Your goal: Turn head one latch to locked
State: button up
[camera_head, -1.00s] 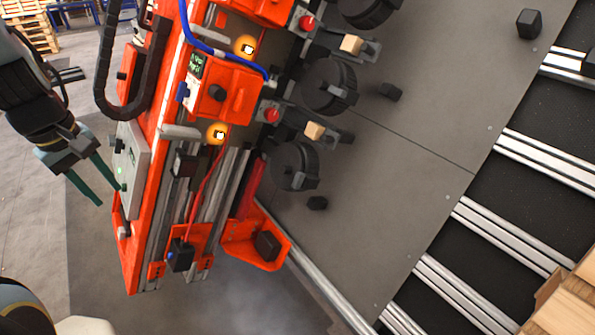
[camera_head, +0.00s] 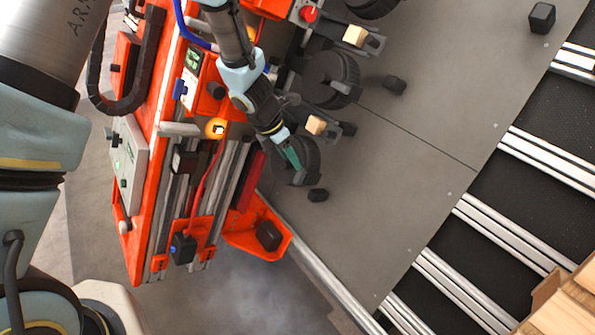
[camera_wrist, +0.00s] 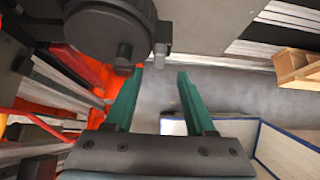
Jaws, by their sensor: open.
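A black round head (camera_head: 297,172) is the lowest of several along the orange gantry, partly hidden behind my gripper (camera_head: 293,156) in the head view. The left fingertip lies just below the head and tab; contact cannot be told. I cannot tell which part is the latch or its position.
The orange gantry frame (camera_head: 262,225) stands left of a grey panel (camera_head: 400,180). Another black head (camera_head: 331,79) and a wood-coloured block (camera_head: 316,125) are close above my gripper. A red button (camera_head: 309,14) is further up. A blue-edged box (camera_wrist: 285,150) is lower right in the wrist view.

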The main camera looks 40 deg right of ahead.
aim_at(298, 174)
jog(key=x, duration=0.7)
jog(key=shift+f+b, duration=0.1)
jog(key=shift+b, duration=0.25)
jog(key=shift+c, duration=0.2)
grip_shut()
